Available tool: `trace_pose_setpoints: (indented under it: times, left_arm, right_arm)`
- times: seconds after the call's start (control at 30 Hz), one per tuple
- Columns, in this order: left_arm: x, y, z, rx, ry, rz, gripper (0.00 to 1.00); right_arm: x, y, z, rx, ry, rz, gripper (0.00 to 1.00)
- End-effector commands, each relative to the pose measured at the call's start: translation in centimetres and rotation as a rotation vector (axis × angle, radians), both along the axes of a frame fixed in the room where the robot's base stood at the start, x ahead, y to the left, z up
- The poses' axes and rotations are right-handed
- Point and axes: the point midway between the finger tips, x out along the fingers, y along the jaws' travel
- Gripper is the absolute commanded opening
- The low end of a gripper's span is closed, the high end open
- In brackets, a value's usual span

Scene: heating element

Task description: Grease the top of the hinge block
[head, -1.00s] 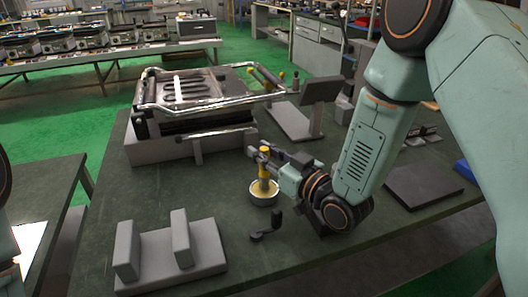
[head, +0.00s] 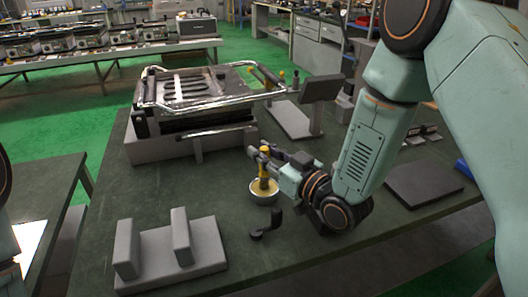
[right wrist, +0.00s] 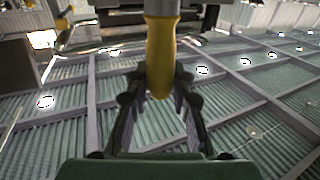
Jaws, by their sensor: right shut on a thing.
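My right gripper (head: 264,160) is shut on a yellow-handled tool, probably a brush (head: 264,171). The tool is held upright over a round, dark-sided tin (head: 263,197) on the table. Its lower end is at the tin's mouth; I cannot tell whether it touches the contents. In the right wrist view the yellow handle (right wrist: 161,60) stands between the two fingers (right wrist: 160,100). I cannot tell for sure which part is the hinge block. My left gripper is out of view.
The heating element assembly (head: 190,90) with chrome bars sits behind the tin. A grey stand with a tilted dark plate (head: 322,88) is at back right. A grey two-post fixture (head: 205,255) is front left. A small black part (head: 265,234) and dark pad (head: 422,186) lie nearby.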

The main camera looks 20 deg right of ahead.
Motion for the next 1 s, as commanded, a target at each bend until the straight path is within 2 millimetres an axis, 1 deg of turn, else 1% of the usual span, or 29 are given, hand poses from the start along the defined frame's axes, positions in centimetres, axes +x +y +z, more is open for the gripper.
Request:
trace_pose_setpoints:
  times: [0.5, 1.0]
  left_arm:
    - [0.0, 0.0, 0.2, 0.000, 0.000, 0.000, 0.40]
    - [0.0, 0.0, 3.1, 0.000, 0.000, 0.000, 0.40]
  right_arm:
    - [-0.1, 0.0, -0.1, -0.001, 0.007, 0.000, 0.00]
    - [-0.1, 0.0, 3.4, -0.001, 0.004, 0.000, 0.00]
